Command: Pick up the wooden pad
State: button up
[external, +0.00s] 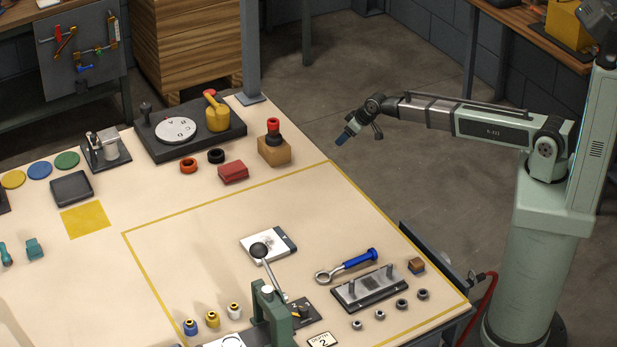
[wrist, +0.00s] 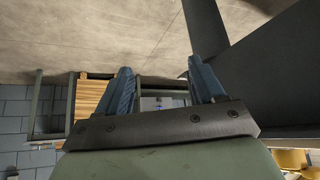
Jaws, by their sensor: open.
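A small brown wooden block (external: 417,266), which looks like the wooden pad, sits near the right edge of the bench, beside a grey casing plate with posts (external: 370,287). My gripper (external: 347,136) hangs in the air past the bench's far right edge, well away from the block. In the wrist view my gripper (wrist: 163,82) shows two blue fingers spread apart with nothing between them. The wrist view does not show the block.
A green lever press (external: 272,310) stands at the front. A larger wooden block (external: 274,152) carries a red-and-black knob. The yellow-outlined area's far part is clear.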

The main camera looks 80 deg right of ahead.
jog(key=w+d+r+t, duration=0.1)
jog(key=w+d+r, duration=0.15)
jog(key=r, duration=0.45)
jog(key=w+d+r+n+t+h, duration=0.15)
jog(key=w+r, duration=0.25)
jog(key=r, duration=0.4)
jog(key=w+d+r+t+y, duration=0.1)
jog(key=w+r, duration=0.2)
jog(key=r, duration=0.4)
jog(key=s+a+r+n+g+y, duration=0.15)
jog(key=a+n+y, duration=0.45)
jog(key=a, duration=2.3)
jog(key=s+a+n+g, duration=0.2)
jog(key=s+a+n, duration=0.2)
jog(key=a, duration=0.4)
jog(key=s+a+n+g, duration=0.2)
jog(key=s+a+n, duration=0.15)
jog(key=a, duration=0.55)
jog(key=n+g, duration=0.8)
jog(key=n, duration=0.6)
send_near(417, 261)
jog(key=shift+h, duration=0.45)
jog(key=shift+a+x, duration=0.25)
jog(key=shift+x, duration=1.95)
jog(key=shift+a+x, duration=0.2)
jog(key=shift+x, duration=2)
jog(key=shift+r, duration=0.1)
